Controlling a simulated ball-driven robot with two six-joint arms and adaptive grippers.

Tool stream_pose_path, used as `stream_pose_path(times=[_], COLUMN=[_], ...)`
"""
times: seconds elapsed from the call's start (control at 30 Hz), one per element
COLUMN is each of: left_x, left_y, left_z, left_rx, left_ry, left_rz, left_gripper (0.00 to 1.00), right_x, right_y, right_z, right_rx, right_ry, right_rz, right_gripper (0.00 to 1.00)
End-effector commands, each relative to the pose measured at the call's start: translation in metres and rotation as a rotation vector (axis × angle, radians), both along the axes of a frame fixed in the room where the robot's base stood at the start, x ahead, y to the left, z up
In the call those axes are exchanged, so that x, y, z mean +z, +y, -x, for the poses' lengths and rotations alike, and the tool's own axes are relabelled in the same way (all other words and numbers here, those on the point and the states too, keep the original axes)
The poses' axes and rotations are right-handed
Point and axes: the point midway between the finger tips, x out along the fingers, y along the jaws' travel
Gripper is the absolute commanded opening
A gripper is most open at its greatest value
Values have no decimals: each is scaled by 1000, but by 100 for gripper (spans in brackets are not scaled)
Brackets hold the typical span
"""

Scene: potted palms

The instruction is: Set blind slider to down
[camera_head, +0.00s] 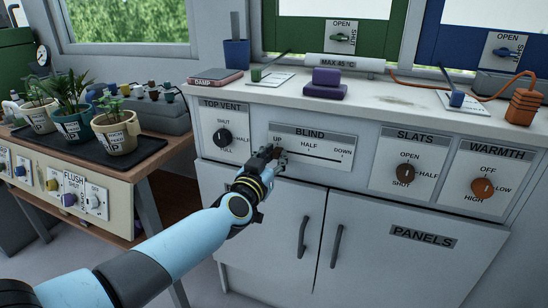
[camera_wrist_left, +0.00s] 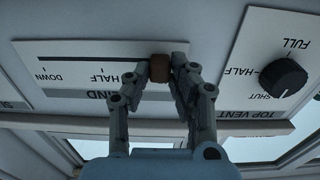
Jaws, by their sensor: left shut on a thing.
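The blind panel (camera_head: 312,147) is a white plate on the cabinet front, marked UP, HALF and DOWN from left to right above a dark slot. It also shows upside down in the left wrist view (camera_wrist_left: 75,75). The brown slider knob (camera_wrist_left: 159,69) is at the UP end of the slot. My left gripper (camera_head: 272,153) reaches in from the lower left and is at that end. In the left wrist view its two fingers are on either side of the knob, shut on it. The gripper hides much of the knob in the head view. My right gripper is not in view.
The top vent dial (camera_head: 224,136) is close on the left. The slats dial (camera_head: 405,174) and the warmth dial (camera_head: 482,188) are to the right. Cabinet doors with handles (camera_head: 302,238) are below. Potted palms (camera_head: 72,112) stand on a tray at left. The panel front right of my gripper is clear.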

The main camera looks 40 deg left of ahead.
Motion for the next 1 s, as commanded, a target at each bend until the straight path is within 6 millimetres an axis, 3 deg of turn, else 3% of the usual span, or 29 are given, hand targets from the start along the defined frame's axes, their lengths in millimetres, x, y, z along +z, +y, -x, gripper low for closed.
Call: stream_pose_path(times=[0.27,0.43,0.8,1.0], left_x=[0,1,2,1], left_y=[-1,-13,-94,-122], left_z=[0,-3,-22,-29], left_rx=[0,0,-2,-2], left_ry=[0,-1,0,0], left_rz=[1,4,5,3], left_gripper=[0,0,0,0], right_x=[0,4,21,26], right_y=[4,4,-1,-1], right_z=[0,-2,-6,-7], right_rx=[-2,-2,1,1], right_ry=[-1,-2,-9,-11], right_rz=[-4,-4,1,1], right_gripper=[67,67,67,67])
